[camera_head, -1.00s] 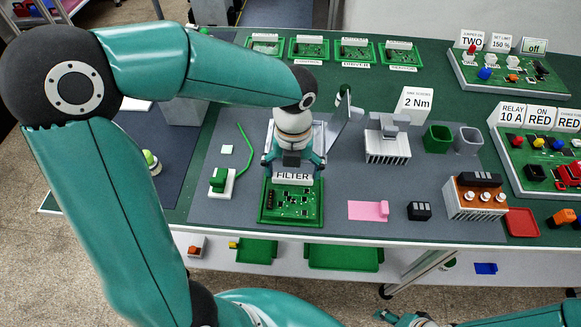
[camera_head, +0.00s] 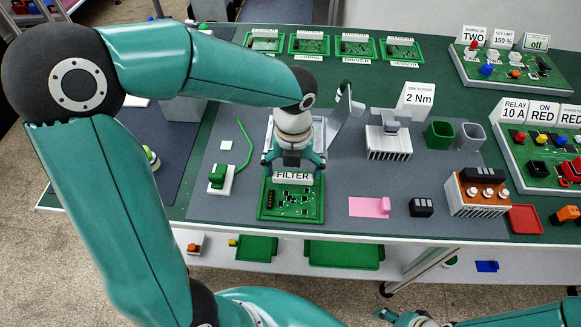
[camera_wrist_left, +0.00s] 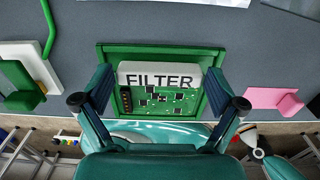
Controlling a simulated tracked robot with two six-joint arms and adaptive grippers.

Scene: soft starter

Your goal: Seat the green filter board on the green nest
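The green filter board (camera_head: 292,204) carries a white block labelled FILTER and lies flat inside a green rimmed frame, the green nest (camera_head: 290,220), near the table's front edge. It also shows in the left wrist view (camera_wrist_left: 160,101), with the nest's rim (camera_wrist_left: 150,51) around it. Whether the board is fully down cannot be told. My left gripper (camera_head: 293,166) points down over the board; its fingers (camera_wrist_left: 161,72) stand apart at either end of the FILTER block, with a small gap on each side. Part of my right arm's end (camera_head: 408,318) shows low in the head view, its fingers unclear.
A green block on a white base (camera_head: 221,181) stands left of the nest, with a green strip behind. A pink piece (camera_head: 367,207), a black block (camera_head: 421,207) and a finned heat sink (camera_head: 388,146) are on the right. Several boards in green frames (camera_head: 309,45) line the back.

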